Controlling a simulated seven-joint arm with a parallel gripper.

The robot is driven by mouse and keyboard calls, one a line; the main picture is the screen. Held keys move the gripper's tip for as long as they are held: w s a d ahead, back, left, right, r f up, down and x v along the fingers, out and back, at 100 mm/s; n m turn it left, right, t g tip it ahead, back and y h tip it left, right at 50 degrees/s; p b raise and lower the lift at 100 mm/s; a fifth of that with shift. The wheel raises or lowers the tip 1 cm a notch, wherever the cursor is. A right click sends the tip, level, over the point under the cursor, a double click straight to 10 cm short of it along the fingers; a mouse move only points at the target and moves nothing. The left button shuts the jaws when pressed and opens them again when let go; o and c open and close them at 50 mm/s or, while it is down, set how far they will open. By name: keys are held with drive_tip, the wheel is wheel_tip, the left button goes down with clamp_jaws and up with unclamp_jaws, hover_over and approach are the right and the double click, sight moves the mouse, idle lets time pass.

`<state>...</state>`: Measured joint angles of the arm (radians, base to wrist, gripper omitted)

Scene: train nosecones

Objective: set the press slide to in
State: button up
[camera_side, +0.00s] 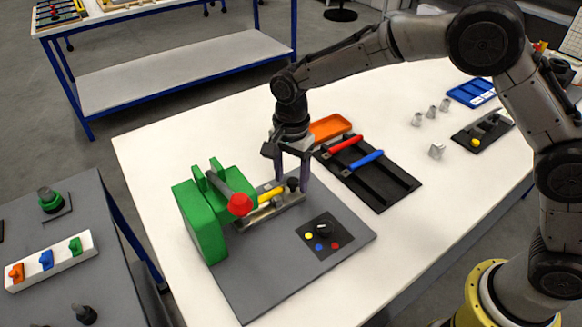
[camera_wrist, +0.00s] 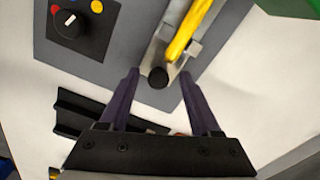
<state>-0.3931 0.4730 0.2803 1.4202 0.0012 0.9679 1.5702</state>
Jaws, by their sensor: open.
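The green press (camera_side: 205,225) stands on a grey baseplate (camera_side: 285,270) in the side view, with a lever ending in a red ball (camera_side: 240,204). A metal slide (camera_side: 270,212) extends from the press to the right, with a yellow bar (camera_side: 271,194) along it. A black knob (camera_side: 293,184) stands at the slide's outer end. My gripper (camera_side: 292,187) points down over that end, its fingers open around the knob. In the wrist view, the knob (camera_wrist: 158,78) shows between the open fingertips (camera_wrist: 160,76); I cannot tell whether either finger touches it.
A dial panel (camera_side: 322,237) with coloured buttons sits on the baseplate in front of the slide. A black tray (camera_side: 385,195) with red and blue handled tools and an orange tray (camera_side: 330,127) lie behind. The white table's left edge is clear.

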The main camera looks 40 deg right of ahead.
wheel_tip(320, 180, up, 14)
idle(0.5)
drive_tip(key=shift+f, duration=0.1)
drive_tip(key=s+d+r+m+t, duration=0.1)
drive_tip(key=s+d+r+t, duration=0.15)
drive_tip(key=d+r, duration=0.55)
drive_tip(key=s+d+r+n+t, duration=0.1)
drive_tip(key=s+d+r, duration=0.15)
drive_tip(key=s, duration=0.35)
drive_tip(key=s+d+r+n, duration=0.1)
drive_tip(key=s+d+r, duration=0.1)
drive_tip(key=s+d, duration=0.3)
drive_tip(key=s+d+f+n+t, duration=0.2)
drive_tip(key=s+d+f+n, duration=0.1)
drive_tip(key=s+f+n, duration=0.8)
drive_tip(key=s+n, duration=0.1)
drive_tip(key=s, duration=0.3)
drive_tip(key=shift+n, duration=0.3)
